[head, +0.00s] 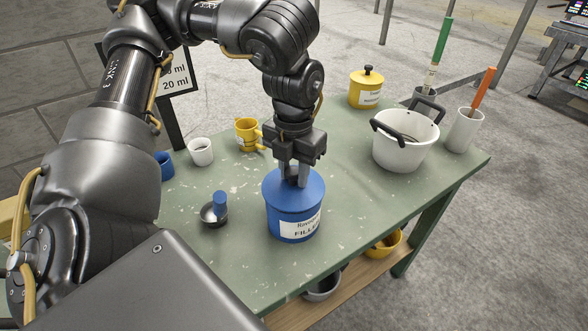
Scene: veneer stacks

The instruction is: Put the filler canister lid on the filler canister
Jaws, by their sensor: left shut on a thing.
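The blue filler canister (294,228) stands upright on the green table and bears a white label. The blue filler canister lid (277,189) is at the top of the canister, level and lined up with its mouth. I see no clear gap between them, but cannot tell whether the lid is fully seated. My left gripper (297,178) points down from above and is shut on the lid, at its middle. My right gripper is not in view.
Left of the canister on the green table (345,205) are a small dark bowl with a blue part (214,212), a white cup (201,152) and yellow cups (247,134). A white pot (404,142), a yellow lidded canister (366,90) and tool holders (464,130) stand at the right and back.

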